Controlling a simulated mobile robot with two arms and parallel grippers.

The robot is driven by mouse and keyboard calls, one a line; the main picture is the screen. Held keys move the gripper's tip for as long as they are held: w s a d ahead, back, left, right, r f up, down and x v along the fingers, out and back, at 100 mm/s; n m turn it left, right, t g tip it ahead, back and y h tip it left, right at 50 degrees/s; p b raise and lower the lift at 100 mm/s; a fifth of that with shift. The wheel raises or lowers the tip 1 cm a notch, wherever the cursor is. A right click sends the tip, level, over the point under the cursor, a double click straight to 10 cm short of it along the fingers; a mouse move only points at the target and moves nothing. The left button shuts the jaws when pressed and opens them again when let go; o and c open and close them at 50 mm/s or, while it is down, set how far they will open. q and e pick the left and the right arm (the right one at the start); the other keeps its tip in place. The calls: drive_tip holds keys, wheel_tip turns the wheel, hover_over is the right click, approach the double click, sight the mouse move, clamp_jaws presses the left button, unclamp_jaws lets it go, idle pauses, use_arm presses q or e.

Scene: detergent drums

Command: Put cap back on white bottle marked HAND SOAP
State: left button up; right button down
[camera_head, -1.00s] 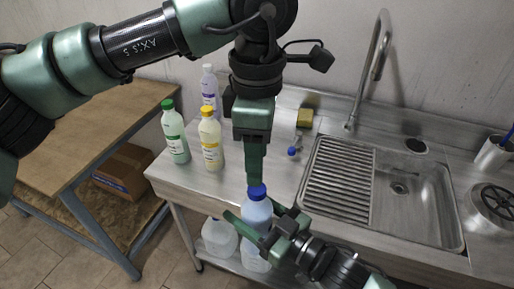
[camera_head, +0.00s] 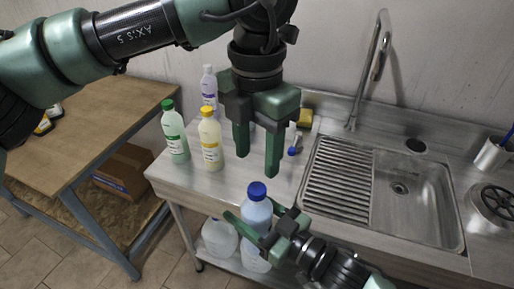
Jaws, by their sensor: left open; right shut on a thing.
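A pale bluish-white bottle (camera_head: 257,214) with a blue cap (camera_head: 257,190) on its top stands upright at the front of the scene. No label can be read on it. My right gripper (camera_head: 252,212) is shut around the upper part of this bottle from the lower right, and its fingers hide part of the body. My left gripper (camera_head: 257,165) is open and empty, pointing down just above and behind the cap, apart from it. The cap looks seated on the neck, but I cannot tell how tightly.
Green-capped (camera_head: 175,136), yellow (camera_head: 211,143) and lilac (camera_head: 209,88) bottles stand at the counter's left. A blue-ended item (camera_head: 295,150) and yellow sponge (camera_head: 305,118) lie behind my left gripper. A sink (camera_head: 420,190) is right. A jug (camera_head: 219,238) is on the lower shelf.

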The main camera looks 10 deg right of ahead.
sight(257, 188)
use_arm(q)
wheel_tip(257, 188, down, 8)
drive_tip(key=shift+r, duration=0.1)
idle(0.4)
clamp_jaws()
drive_tip(key=shift+o, duration=0.5)
unclamp_jaws()
drive_tip(key=shift+r, duration=0.1)
